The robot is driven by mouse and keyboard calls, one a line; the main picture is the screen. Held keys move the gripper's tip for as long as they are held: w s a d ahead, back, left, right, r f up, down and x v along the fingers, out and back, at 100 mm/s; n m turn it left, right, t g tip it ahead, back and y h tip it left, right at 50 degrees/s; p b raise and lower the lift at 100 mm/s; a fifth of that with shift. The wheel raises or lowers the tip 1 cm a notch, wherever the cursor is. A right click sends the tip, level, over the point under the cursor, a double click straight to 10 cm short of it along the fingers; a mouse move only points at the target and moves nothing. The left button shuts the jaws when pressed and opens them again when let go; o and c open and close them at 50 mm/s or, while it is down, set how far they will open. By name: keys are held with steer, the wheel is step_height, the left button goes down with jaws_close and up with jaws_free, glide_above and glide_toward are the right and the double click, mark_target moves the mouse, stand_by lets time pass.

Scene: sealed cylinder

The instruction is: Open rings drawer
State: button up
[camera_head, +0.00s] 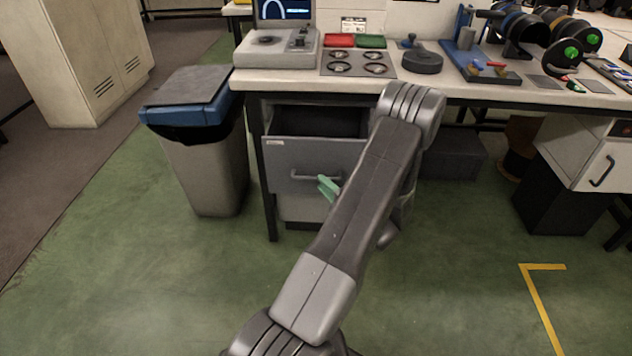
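A grey drawer (289,181) under the workbench stands pulled out, its dark inside (320,121) showing above the front panel. It has a small label at its upper left, too small to read, and a horizontal bar handle (305,177). My gripper (328,188) shows only as a green fingertip part at the right end of the handle, just left of my arm. The rest of the gripper and the right side of the drawer front are hidden behind my arm. I cannot tell whether the fingers touch the handle.
A grey bin (203,170) with a blue lid stands left of the drawer, beside the bench leg. The bench top (455,92) holds a device, a plate with several rings (358,63), red and green trays and tools. A white cabinet (590,155) is at right. The green floor in front is clear.

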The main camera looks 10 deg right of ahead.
steer(key=shift+b+x, duration=0.3)
steer(key=shift+x, duration=1.8)
jaws_close()
